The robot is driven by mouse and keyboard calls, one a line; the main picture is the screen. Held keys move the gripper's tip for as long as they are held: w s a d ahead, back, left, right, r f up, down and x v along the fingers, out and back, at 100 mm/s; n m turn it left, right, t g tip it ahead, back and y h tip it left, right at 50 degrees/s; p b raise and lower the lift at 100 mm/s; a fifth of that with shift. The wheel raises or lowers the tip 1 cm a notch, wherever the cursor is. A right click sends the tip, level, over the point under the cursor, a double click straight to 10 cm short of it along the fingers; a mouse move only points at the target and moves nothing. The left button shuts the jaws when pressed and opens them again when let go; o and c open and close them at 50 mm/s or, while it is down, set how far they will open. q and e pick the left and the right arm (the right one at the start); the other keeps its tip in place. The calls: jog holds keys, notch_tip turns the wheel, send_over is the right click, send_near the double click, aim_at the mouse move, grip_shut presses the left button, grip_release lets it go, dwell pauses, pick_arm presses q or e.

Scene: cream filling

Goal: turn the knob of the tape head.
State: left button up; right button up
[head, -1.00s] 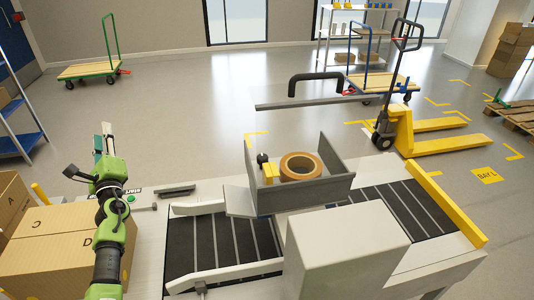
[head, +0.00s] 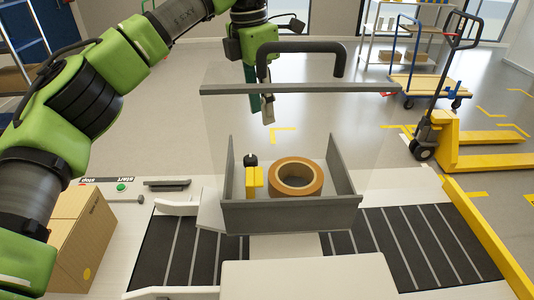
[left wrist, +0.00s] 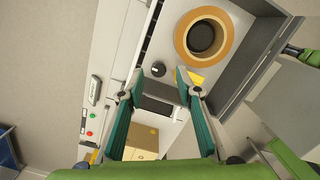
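The tape head (head: 290,215) is a grey open-topped box in the head view. It holds an orange-brown tape roll (head: 275,178) and a yellow block (head: 255,183). A small black knob (head: 250,160) stands at the yellow block's top left. My left gripper (head: 263,112) hangs fingers down above and behind the knob. In the left wrist view, its teal fingers (left wrist: 160,94) are spread apart with nothing between them. The black knob (left wrist: 158,69) shows there just beyond the fingertips, roughly centred in the gap. My right gripper is not in view.
A clear panel with a grey top bar (head: 350,88) and black handle (head: 300,46) rises above the tape head, close to my left gripper. A conveyor (head: 420,240) runs below. A green button (head: 121,187) and a cardboard box (head: 85,235) are at left.

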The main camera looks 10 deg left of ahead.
pick_arm(q)
jog(key=shift+g+y, duration=0.3)
jog(key=shift+y, duration=0.2)
jog(key=f, duration=0.2)
jog(key=s+a+f+p, duration=0.1)
jog(key=f, duration=0.1)
jog(key=a+f, duration=0.1)
jog(key=f, duration=0.1)
jog(key=shift+s+a+f, duration=0.25)
notch_tip(320, 180, down, 5)
jog(key=shift+f+p, duration=0.1)
jog(key=shift+p, duration=0.75)
jog(key=shift+w+d+f, duration=0.1)
jog(key=shift+f, duration=0.4)
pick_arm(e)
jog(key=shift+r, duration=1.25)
pick_arm(q)
jog(key=c, duration=0.8)
